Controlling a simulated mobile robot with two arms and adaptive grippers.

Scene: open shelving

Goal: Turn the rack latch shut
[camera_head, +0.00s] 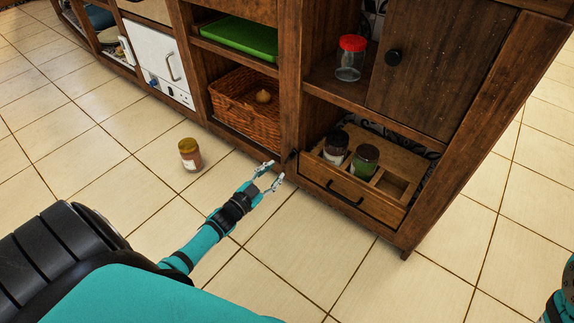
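I cannot tell whether a fingertip touches the post. Of my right arm only a part shows at the lower right edge; its gripper is out of view.
A jar (190,154) stands on the tiled floor left of my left gripper. A wicker basket (246,106) and green tray (240,38) sit in the shelves. A red-lidded jar (350,60) stands above the drawer, beside a closed door (450,60).

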